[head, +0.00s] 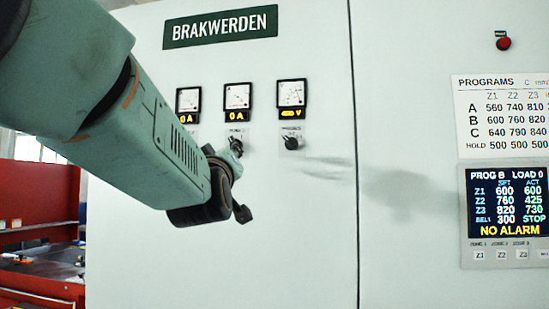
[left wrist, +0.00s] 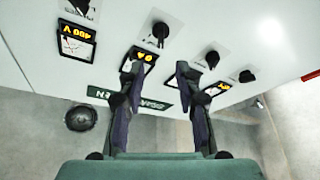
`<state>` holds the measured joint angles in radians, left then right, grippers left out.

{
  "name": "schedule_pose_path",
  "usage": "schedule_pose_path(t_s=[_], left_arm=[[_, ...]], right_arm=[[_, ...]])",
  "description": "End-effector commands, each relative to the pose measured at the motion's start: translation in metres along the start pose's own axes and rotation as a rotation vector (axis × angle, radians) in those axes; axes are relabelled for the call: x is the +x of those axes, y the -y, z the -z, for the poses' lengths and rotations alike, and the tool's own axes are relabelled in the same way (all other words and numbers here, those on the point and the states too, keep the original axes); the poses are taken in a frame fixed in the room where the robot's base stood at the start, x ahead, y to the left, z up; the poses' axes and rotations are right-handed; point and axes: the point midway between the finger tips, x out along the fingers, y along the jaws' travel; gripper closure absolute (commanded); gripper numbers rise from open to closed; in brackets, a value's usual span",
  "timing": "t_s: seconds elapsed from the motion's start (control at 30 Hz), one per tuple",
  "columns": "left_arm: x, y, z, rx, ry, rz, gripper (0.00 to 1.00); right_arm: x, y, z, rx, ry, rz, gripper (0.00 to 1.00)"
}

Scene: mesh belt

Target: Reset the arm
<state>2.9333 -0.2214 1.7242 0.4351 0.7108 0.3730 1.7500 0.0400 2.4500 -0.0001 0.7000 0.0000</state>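My left arm (head: 165,140) reaches in from the left in the head view, in front of a pale cabinet. Its gripper (head: 240,181) has its two dark fingers spread apart, with nothing seen between them. In the left wrist view the gripper (left wrist: 157,78) also shows open and empty. A black knob (left wrist: 160,32) sits on the panel beyond the gap between the fingertips, apart from them. My right gripper is in neither view.
The cabinet (head: 130,255) carries three meters, including a voltmeter (head: 291,94), and a black knob (head: 292,142) below it. At right are a screen (head: 507,202) reading NO ALARM and a red button (head: 503,43). Red shelving (head: 38,200) stands at left.

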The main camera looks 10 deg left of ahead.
Motion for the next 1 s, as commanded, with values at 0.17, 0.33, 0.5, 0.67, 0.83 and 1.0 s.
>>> schedule_pose_path(t_s=[0.17, 0.33, 0.5, 0.67, 0.83, 1.0], left_arm=[[0.000, 0.000, 0.000, 0.000, 0.000, 0.000, 0.66], [0.000, 0.000, 0.000, 0.014, 0.001, 0.000, 0.66], [-0.017, 0.029, -0.040, 0.209, 0.102, 0.011, 0.66], [-0.045, 0.089, -0.120, 0.322, 0.257, 0.051, 0.66], [-0.086, 0.153, -0.204, 0.408, 0.428, 0.090, 0.66], [-0.138, 0.215, -0.283, 0.472, 0.602, 0.122, 0.66]], right_arm=[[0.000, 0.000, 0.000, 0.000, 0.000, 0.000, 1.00], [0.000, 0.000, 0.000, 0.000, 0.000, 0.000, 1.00], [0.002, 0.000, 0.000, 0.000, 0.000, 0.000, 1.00], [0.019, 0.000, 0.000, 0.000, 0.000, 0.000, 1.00], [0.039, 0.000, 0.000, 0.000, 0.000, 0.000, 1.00], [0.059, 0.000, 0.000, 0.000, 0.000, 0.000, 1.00]])
